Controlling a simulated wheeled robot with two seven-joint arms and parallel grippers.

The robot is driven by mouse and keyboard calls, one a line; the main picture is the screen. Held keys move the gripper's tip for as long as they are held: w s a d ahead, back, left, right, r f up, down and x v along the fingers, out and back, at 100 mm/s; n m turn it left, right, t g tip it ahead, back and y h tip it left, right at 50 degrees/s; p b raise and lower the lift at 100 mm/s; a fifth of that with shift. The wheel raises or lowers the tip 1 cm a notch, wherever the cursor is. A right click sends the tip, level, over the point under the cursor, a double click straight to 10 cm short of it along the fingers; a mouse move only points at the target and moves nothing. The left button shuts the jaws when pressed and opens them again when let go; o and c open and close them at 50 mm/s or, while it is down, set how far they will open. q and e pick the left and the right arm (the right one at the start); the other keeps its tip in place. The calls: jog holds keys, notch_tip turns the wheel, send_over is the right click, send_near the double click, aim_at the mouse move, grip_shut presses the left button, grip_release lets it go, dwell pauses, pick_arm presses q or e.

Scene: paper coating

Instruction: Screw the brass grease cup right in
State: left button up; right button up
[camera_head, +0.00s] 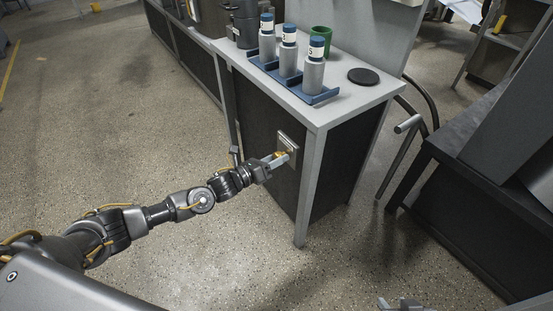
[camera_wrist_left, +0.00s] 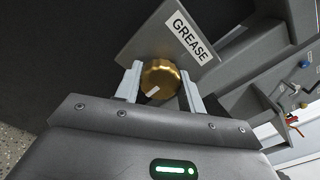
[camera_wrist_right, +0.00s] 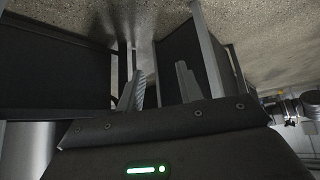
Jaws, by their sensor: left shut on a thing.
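The brass grease cup (camera_wrist_left: 160,77) is a round golden knob with a pale mark on its face, in front of a grey plate labelled GREASE (camera_wrist_left: 150,38). In the head view the cup (camera_head: 280,154) shows small at the plate on the dark side of the bench. My left gripper (camera_wrist_left: 160,85) is shut on the cup, one finger on each side of it. How deep the cup sits in the plate is hidden. My right gripper (camera_wrist_right: 158,88) is open and empty, with its fingers apart. Only a bit of it shows at the bottom edge of the head view.
The bench top (camera_head: 335,105) carries a blue rack (camera_head: 318,97) with several grey bottles, a green cup (camera_head: 321,36) and a black disc (camera_head: 363,76). A bent metal handle (camera_head: 407,124) stands right of the bench, near a dark machine (camera_head: 460,190). The floor in front is clear.

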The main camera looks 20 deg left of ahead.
pick_arm(q)
jog(key=o, duration=1)
jog(key=shift+c, duration=0.2)
jog(key=shift+s, duration=0.1)
jog(key=p+v, duration=0.1)
jog(key=v, duration=0.9)
jog(key=shift+s+a, duration=0.25)
pick_arm(e)
jog(key=s+d+g, duration=0.1)
jog(key=s+d+f+g, duration=0.1)
jog(key=s, duration=0.1)
jog(key=shift+s+f+m+h, duration=0.15)
jog(key=shift+s+m+h, duration=0.15)
jog(key=shift+h, duration=0.1)
